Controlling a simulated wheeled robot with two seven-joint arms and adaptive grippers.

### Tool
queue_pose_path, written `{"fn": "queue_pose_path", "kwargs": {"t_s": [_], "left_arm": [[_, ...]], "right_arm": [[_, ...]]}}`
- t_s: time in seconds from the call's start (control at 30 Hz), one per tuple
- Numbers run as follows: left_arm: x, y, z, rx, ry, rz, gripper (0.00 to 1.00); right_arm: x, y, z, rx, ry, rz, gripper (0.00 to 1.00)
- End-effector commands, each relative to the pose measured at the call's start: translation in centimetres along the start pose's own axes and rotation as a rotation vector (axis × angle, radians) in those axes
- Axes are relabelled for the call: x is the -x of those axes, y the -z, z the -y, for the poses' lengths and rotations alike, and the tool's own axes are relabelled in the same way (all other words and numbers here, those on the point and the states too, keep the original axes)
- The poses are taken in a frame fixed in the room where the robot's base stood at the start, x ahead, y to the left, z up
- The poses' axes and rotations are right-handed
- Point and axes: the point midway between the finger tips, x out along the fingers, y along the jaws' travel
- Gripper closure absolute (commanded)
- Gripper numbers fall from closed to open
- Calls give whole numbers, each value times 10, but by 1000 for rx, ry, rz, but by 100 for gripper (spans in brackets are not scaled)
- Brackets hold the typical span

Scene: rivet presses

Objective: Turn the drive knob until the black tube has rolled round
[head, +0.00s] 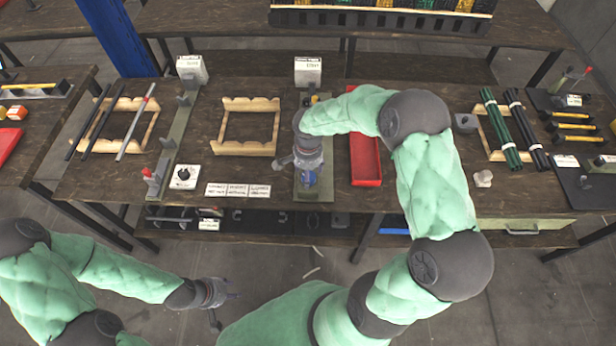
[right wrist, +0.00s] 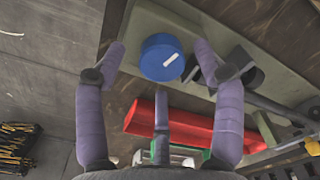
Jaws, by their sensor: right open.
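The blue drive knob (right wrist: 162,57) has a white mark on its face. In the right wrist view it sits between the two spread fingers of my right gripper (right wrist: 160,50), with gaps visible on both sides. In the head view the blue knob (head: 308,179) shows just below my right gripper (head: 299,163), on a grey-green base plate (head: 313,195). A dark bar (right wrist: 268,104) runs beside the knob; I cannot tell whether it is the black tube. My right arm hides much of this station. My left gripper (head: 224,304) is open and empty, low in front of the bench.
A red tray (head: 365,160) lies right of the station. An empty wooden frame (head: 246,146) lies left of it. Green and black tubes (head: 526,128) rest on a rack at right; dark rods (head: 90,122) rest on another at left. White cards (head: 237,190) lie near the front edge.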

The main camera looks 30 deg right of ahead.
Motion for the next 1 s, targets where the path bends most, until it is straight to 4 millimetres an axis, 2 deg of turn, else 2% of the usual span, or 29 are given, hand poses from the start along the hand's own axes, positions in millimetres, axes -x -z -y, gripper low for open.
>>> {"fn": "queue_pose_path", "kwargs": {"t_s": [0.2, 0.53, 0.7, 0.73, 1.0], "left_arm": [[-4, 0, 2, 0, 0, 0, 60], [-4, 0, 2, 0, 0, 0, 60], [-4, 0, 2, 0, 0, 0, 60], [-4, 0, 2, 0, 0, 0, 60], [-4, 0, 2, 0, 0, 0, 60]], "right_arm": [[-18, 1, 0, 1, 1, -1, 31], [-20, 1, 0, 1, 1, -1, 31], [-20, 0, 0, 1, 1, -1, 79], [-20, 0, 0, 1, 1, -1, 86], [-20, -1, 0, 15, 0, 1, 87]]}}
